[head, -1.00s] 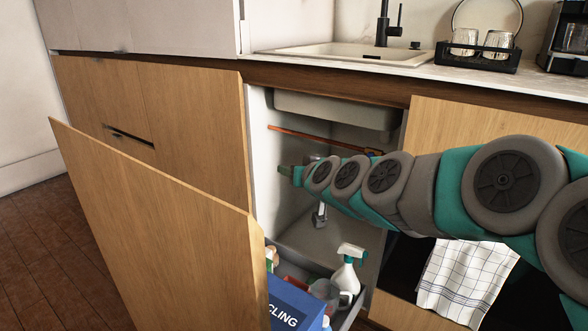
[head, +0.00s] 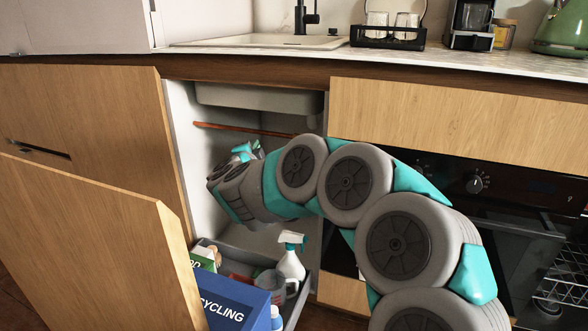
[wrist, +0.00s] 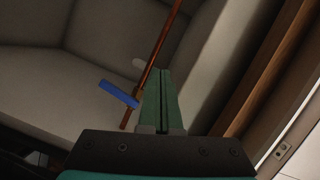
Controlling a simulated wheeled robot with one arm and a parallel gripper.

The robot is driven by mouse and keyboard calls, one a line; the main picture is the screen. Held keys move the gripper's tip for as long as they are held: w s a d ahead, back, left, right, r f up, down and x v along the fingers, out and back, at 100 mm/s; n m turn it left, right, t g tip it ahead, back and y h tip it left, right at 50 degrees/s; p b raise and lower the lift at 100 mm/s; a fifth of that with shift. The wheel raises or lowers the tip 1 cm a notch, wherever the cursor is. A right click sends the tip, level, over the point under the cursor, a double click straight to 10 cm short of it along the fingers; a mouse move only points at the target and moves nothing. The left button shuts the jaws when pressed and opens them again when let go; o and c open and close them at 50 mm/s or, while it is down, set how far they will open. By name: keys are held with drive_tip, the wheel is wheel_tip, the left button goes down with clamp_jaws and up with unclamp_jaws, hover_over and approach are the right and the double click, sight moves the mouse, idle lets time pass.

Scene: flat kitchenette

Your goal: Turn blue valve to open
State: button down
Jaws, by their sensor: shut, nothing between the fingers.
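The blue valve handle (wrist: 117,93) shows in the wrist view as a flat bar, left of my fingers. It lies roughly crosswise to the copper pipe (wrist: 160,50), near the pipe's lower end. My gripper (wrist: 163,72) has its two green fingers pressed together and empty. The fingers lie just right of the pipe in the wrist view, apart from the blue handle; I cannot tell whether they touch the pipe. In the head view my gripper (head: 246,150) is inside the cabinet under the sink, below the pipe (head: 235,129). My arm hides the valve there.
A pulled-out drawer with a wooden front (head: 100,235) stands left of my arm. It holds a blue recycling box (head: 235,303) and a spray bottle (head: 290,262). The sink basin (head: 258,97) hangs above. An oven (head: 480,200) is to the right.

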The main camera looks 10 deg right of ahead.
drive_tip(key=s+d+f+m+g+h+b, duration=0.1)
drive_tip(key=s+d+f+m+g+h, duration=0.4)
drive_tip(key=d+f+m+h, duration=0.6)
drive_tip(key=w+d+r+m+y, duration=0.1)
drive_tip(key=w+r+m, duration=0.1)
drive_tip(key=w, duration=0.6)
drive_tip(key=shift+w+r+y+b, duration=0.3)
drive_tip(key=shift+w+r, duration=0.05)
drive_tip(key=shift+r, duration=0.1)
